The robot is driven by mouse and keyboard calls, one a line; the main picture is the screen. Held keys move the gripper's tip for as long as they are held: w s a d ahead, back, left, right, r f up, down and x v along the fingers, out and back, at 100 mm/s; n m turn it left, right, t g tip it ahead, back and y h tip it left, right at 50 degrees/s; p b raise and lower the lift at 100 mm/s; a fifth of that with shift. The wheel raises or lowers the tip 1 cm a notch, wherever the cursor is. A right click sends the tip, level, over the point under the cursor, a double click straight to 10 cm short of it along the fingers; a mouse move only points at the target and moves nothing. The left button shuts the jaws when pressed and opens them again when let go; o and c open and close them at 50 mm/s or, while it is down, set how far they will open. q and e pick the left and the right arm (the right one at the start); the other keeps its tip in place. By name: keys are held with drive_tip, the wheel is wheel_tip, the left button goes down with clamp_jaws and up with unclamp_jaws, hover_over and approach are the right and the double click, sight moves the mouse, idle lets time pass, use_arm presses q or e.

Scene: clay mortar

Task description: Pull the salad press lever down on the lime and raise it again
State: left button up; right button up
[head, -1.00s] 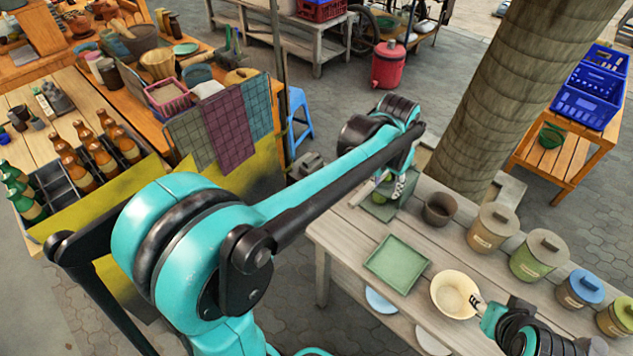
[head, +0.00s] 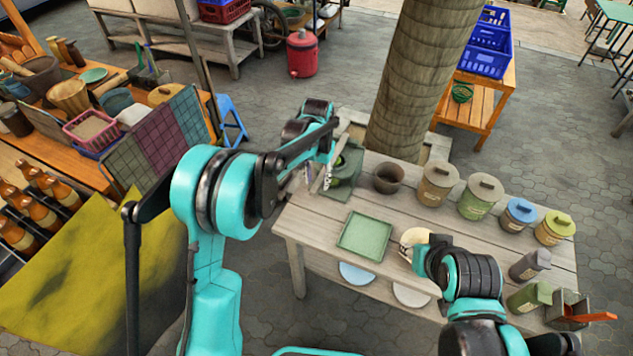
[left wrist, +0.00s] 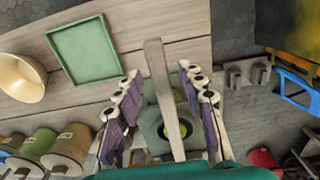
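The green salad press (head: 347,168) stands at the far left end of the wooden table, partly hidden by my left arm. In the left wrist view its pale grey lever (left wrist: 163,95) runs between the fingers of my left gripper (left wrist: 160,82), with gaps on both sides. The purple-padded fingers are open. Bits of bright green, seemingly the lime (left wrist: 182,97), show behind the lever; most of it is hidden. In the head view my left gripper (head: 325,177) is at the press. My right gripper (head: 418,255) is by the cream bowl; its fingers are not clear.
A green tray (head: 365,236), a dark pot (head: 388,178) and the cream bowl (head: 413,237) are on the table (head: 317,225). Several lidded canisters (head: 437,185) line its back. A thick trunk (head: 410,90) rises behind. The table's front left corner is clear.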

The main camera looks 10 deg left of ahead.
use_arm(q)
drive_tip(key=shift+f, duration=0.4)
clamp_jaws()
wheel_tip(320, 180, up, 9)
drive_tip(key=w+g+y+p, duration=0.1)
drive_tip(key=w+g+p, duration=0.1)
drive_tip(key=g+p, duration=0.2)
drive_tip(key=shift+w+d+f+p, duration=0.2)
drive_tip(key=shift+d+p, duration=0.2)
drive_tip(key=shift+p, duration=0.45)
unclamp_jaws()
drive_tip(key=shift+r, duration=0.1)
